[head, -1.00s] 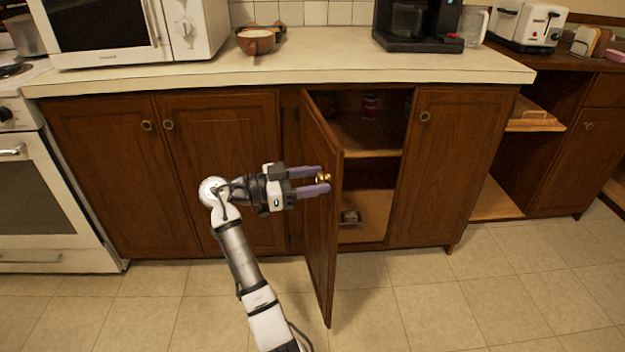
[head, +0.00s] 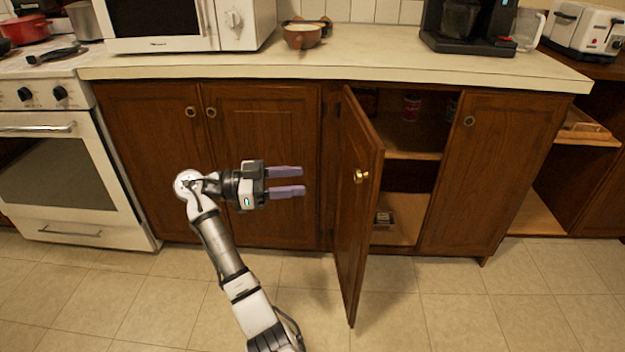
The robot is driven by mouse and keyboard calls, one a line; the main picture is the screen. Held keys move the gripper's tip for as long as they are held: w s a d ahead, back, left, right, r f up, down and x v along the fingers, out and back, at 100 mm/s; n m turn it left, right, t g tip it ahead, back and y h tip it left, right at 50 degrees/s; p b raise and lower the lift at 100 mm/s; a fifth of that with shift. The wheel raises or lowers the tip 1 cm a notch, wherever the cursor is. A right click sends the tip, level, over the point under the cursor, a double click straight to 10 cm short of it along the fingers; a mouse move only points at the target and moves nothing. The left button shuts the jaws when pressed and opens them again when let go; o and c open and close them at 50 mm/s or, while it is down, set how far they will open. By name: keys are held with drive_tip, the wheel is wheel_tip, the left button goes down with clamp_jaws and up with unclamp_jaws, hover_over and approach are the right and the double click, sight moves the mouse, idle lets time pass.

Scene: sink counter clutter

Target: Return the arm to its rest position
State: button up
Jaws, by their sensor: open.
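My gripper (head: 303,181) is open and empty, its two purple fingers pointing right. It is in front of the closed cabinet doors and to the left of the open cabinet door (head: 357,225). A clear gap separates the fingertips from that door and its brass knob (head: 361,176). My arm reaches up from the bottom of the head view, bent at the elbow.
The open door juts out from the cabinet, whose shelf (head: 412,148) holds cans (head: 411,107). A small box (head: 384,218) lies on the cabinet floor. The stove (head: 70,150) is at left. The counter (head: 350,60) runs above. The tiled floor is clear.

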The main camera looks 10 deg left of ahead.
drive_tip(key=shift+s+a, duration=0.15)
drive_tip(key=shift+a, duration=0.25)
drive_tip(key=shift+r, duration=0.1)
